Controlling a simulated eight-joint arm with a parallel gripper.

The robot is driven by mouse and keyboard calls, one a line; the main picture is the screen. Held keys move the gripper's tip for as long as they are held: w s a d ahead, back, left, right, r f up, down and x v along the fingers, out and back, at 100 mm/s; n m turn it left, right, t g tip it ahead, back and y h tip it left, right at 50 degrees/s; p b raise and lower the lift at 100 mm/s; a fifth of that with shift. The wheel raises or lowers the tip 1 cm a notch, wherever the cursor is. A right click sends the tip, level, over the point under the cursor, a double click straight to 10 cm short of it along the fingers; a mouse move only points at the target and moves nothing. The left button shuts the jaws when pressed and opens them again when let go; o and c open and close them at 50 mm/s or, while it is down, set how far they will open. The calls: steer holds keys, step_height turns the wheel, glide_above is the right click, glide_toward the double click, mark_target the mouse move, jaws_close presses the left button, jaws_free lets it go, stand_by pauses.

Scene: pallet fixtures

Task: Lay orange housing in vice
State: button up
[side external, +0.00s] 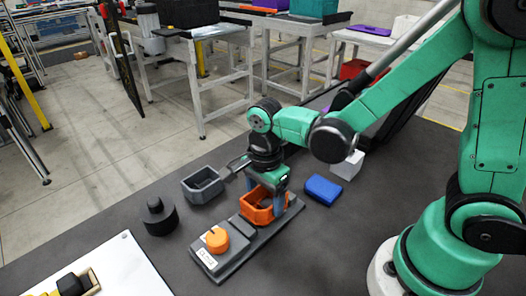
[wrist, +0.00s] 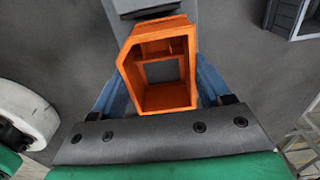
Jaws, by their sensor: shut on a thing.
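The orange housing (side external: 258,211) is an open, angular box. It is at the rear end of a long dark grey fixture (side external: 222,266), which looks like the vice. The fixture carries a grey block (side external: 243,227) and a round orange knob (side external: 217,240). My gripper (side external: 266,199) points down and is shut on the housing. In the wrist view the housing (wrist: 188,96) is between the blue fingers of my gripper (wrist: 159,85), open side toward the camera. A grey part (wrist: 148,8) lies just past its far end. Whether the housing's underside touches the fixture is hidden.
A grey open box (side external: 203,185) and a black stepped cylinder (side external: 159,216) stand left of the fixture. A blue block (side external: 323,189) and a white block (side external: 348,165) are to the right. A white board (side external: 110,270) lies at front left. Dark table is free between them.

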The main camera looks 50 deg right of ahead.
steer(key=shift+f, duration=0.55)
steer(key=o, duration=1.3)
step_height(320, 180, up, 9)
stand_by(0.7)
